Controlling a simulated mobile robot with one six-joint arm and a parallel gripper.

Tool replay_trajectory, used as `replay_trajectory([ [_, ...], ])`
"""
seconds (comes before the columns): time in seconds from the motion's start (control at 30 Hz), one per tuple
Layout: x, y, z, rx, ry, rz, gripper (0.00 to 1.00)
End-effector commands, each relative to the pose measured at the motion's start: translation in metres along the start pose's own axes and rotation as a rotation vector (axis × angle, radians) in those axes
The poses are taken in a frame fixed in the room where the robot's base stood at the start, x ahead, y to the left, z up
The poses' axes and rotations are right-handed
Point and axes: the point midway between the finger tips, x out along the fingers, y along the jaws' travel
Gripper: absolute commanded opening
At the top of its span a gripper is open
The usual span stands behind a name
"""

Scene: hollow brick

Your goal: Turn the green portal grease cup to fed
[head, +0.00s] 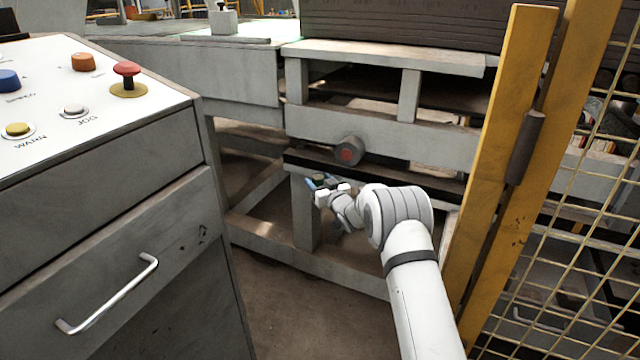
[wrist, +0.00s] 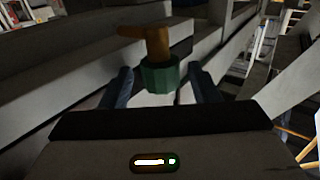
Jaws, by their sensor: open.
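The green grease cup (wrist: 160,75) shows in the wrist view, with a brass-coloured stem and side arm (wrist: 156,40) above it in the picture. My gripper (wrist: 162,88) is open, with one blue-grey finger on each side of the cup. A gap shows between the cup and each finger, so it does not look gripped. In the head view my gripper (head: 325,182) is at the grey post under the machine's rail, and a small dark green spot of the cup (head: 319,179) shows between the fingers. Markings on the cup cannot be read.
A dark round roller end with a red centre (head: 348,151) sticks out just above my gripper. The grey machine frame (head: 430,145) runs behind it. A yellow guard post (head: 505,140) with mesh stands to the right. A control desk (head: 100,160) stands at the left.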

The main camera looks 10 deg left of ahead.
Motion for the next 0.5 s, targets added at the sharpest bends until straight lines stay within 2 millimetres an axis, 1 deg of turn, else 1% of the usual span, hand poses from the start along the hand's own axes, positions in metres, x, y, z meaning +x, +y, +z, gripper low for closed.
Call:
replay_trajectory([
  [0.17,-0.0003,0.0004,0.0002,0.000,-0.001,0.000,0.55],
  [0.5,-0.0006,0.0010,0.0003,0.000,-0.001,0.001,0.27],
])
